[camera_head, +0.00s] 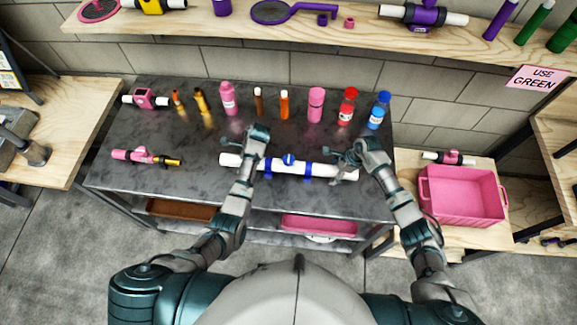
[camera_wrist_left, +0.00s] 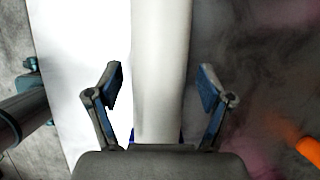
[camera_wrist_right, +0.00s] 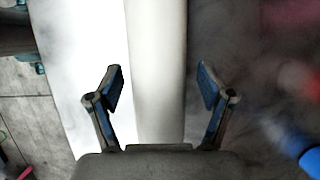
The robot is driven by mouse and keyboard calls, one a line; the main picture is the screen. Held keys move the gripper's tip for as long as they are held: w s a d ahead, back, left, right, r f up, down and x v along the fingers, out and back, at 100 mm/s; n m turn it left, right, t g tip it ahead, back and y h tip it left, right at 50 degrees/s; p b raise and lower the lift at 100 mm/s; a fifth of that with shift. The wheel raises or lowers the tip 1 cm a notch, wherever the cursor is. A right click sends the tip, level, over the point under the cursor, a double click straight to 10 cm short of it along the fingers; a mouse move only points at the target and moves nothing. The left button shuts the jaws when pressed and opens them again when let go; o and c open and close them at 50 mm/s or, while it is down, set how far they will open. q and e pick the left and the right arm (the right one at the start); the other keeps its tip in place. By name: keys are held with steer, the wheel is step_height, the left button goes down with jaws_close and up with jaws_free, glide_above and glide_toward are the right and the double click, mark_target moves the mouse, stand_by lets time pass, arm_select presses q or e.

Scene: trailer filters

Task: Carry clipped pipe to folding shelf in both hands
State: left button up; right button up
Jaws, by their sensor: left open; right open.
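The clipped pipe (camera_head: 305,168) is a white pipe with blue clips, lying across the dark table (camera_head: 200,180) near its front. My left gripper (camera_head: 258,140) is over its left part. In the left wrist view my left gripper (camera_wrist_left: 160,85) is open, with the white pipe (camera_wrist_left: 160,60) between its spread fingers. My right gripper (camera_head: 345,158) is at the pipe's right part. In the right wrist view my right gripper (camera_wrist_right: 160,85) is open, with the pipe (camera_wrist_right: 157,50) between its fingers. Whether any finger touches the pipe I cannot tell. Which shelf is the folding one is unclear.
Several bottles, including a pink bottle (camera_head: 228,98) and a blue bottle (camera_head: 379,110), line the table's back. A pink clipped pipe (camera_head: 146,158) lies left. A wooden shelf (camera_head: 330,28) runs above.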

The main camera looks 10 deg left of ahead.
arm_select(q)
steer(key=shift+a+f, duration=0.1)
arm_select(e)
steer(key=shift+f, duration=0.1)
arm_select(q)
jaws_close()
arm_select(e)
steer(key=shift+d, duration=0.1)
jaws_close()
arm_select(q)
steer(key=shift+r, duration=0.2)
